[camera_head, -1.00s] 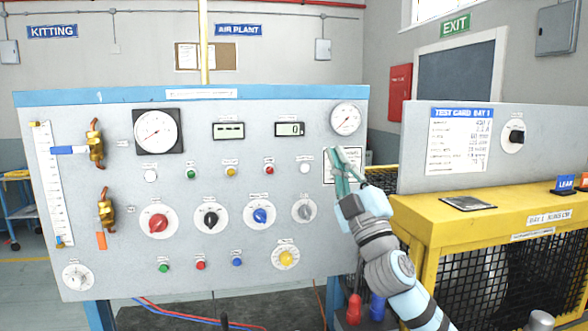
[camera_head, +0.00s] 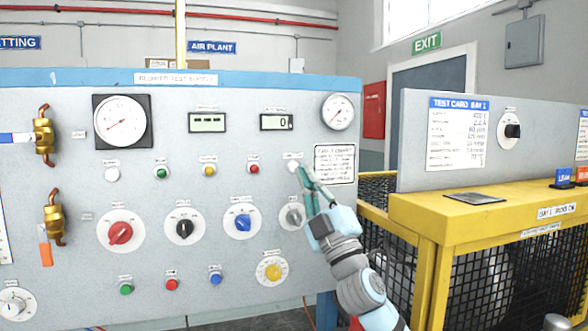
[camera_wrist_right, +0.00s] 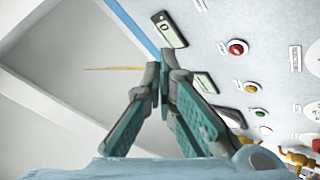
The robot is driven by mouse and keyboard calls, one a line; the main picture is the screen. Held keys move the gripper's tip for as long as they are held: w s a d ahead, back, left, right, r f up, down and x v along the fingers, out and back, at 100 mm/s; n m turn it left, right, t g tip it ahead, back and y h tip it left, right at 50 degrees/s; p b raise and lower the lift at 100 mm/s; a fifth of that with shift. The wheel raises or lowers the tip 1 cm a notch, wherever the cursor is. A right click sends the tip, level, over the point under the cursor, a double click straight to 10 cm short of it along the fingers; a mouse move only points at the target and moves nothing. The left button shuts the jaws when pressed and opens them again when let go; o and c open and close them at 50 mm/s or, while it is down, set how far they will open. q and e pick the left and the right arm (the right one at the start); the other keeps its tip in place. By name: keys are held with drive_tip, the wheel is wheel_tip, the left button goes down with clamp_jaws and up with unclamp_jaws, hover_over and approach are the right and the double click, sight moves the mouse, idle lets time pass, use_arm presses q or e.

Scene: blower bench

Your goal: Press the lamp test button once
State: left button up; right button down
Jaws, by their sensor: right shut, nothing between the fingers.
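The grey test panel (camera_head: 75,178) carries a row of small round lamps or buttons. At the right end of the row is a white one (camera_head: 293,166); another white one (camera_head: 112,174) is at the left end. Their labels are too small to read, so I cannot tell which is the lamp test button. My right gripper (camera_head: 298,172) is shut and empty, its fingertips at the right white one and partly over it. I cannot tell whether they touch it. In the right wrist view the closed fingertips (camera_wrist_right: 160,72) show beside the panel. My left gripper is out of view.
Green (camera_head: 162,173), yellow (camera_head: 209,169) and red (camera_head: 254,168) round pieces share the row. A grey knob (camera_head: 292,216) lies just below my right fingers, a printed card (camera_head: 335,164) to their right. A yellow guarded bench (camera_head: 440,210) stands right of the panel.

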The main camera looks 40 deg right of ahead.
sight(294, 167)
drive_tip(key=w+d, duration=0.2)
drive_tip(key=w, duration=0.6)
drive_tip(key=shift+d+b, duration=0.35)
drive_tip(key=shift+d, duration=0.05)
drive_tip(key=shift+h, duration=0.3)
idle(0.7)
drive_tip(key=shift+w+d, duration=0.1)
drive_tip(key=shift+w, duration=0.2)
drive_tip(key=shift+w+d+b, duration=0.15)
drive_tip(key=shift+w+b, duration=0.15)
drive_tip(key=shift+b, duration=0.1)
idle(0.5)
drive_tip(key=shift+s+a+p, duration=0.25)
drive_tip(key=shift+s+p, duration=0.1)
drive_tip(key=shift+s, duration=0.35)
